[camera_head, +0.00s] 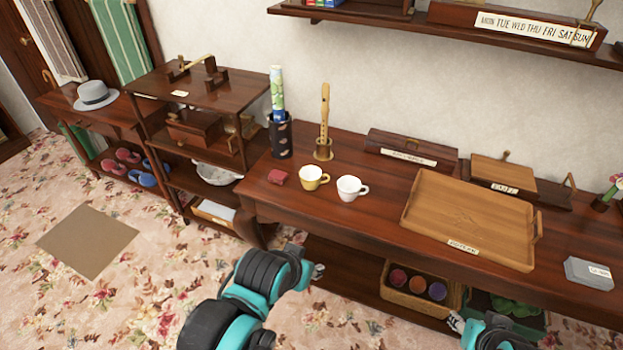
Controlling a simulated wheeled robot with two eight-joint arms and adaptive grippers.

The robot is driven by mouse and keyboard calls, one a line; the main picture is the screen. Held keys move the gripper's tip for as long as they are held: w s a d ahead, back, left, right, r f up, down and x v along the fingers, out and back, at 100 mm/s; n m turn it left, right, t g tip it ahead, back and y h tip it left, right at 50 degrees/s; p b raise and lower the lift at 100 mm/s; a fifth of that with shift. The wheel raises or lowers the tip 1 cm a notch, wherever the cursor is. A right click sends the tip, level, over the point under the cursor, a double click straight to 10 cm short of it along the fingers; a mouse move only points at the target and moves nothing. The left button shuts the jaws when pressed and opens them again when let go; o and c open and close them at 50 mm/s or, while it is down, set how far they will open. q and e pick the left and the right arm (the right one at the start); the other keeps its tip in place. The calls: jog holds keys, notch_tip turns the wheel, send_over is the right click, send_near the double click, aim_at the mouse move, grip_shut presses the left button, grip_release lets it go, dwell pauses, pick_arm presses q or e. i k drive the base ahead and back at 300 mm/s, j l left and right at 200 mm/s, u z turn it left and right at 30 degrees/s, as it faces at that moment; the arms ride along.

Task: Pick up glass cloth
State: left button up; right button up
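Two striped cloths hang at the upper left: a green and white one (122,42) and a pale one with dark stripes (52,38). I cannot tell which of these is the glass cloth. My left gripper (318,271) shows only as a small grey tip in front of the table's lower shelf, well away from both hanging cloths. My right gripper (456,322) is barely visible at the bottom, by the basket. Neither gripper's opening can be made out.
A tiered stand (235,92) and a bench with a grey hat (96,95) stand left. The floor around the mat (87,241) is open.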

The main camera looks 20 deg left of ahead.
aim_at(587, 274)
jog(key=z, duration=1.3)
